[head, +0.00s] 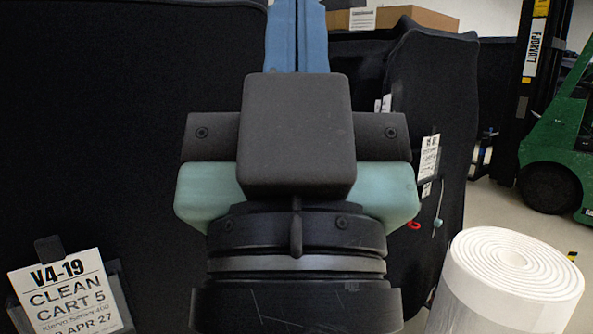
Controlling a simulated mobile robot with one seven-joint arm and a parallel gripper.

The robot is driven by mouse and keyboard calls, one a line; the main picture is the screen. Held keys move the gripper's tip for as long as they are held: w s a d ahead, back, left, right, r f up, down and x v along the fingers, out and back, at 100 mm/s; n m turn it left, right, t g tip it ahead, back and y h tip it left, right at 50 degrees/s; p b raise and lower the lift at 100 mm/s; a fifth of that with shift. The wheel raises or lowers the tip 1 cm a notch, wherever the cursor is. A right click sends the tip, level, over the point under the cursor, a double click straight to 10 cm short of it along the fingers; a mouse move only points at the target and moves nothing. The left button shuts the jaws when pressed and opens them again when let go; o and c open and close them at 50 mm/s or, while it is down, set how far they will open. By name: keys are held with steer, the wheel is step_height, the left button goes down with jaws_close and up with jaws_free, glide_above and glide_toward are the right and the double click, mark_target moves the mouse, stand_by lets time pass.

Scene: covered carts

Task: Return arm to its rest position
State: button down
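My gripper (298,22) fills the middle of the head view, seen from behind, with its dark body and teal sides in front of the carts. Its two blue fingers point up and away, side by side with only a thin seam between them, so it looks shut. I see nothing held between them, though the tips reach the top edge of the view.
A black covered cart (90,130) stands close on the left, with a white label (67,295) low down. Another covered cart (432,95) stands behind right. A white foam roll (510,285) is at lower right. A green forklift (560,140) stands farther back on open floor.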

step_height(320, 180, up, 26)
steer(key=p, duration=2.3)
steer(key=shift+f, duration=0.25)
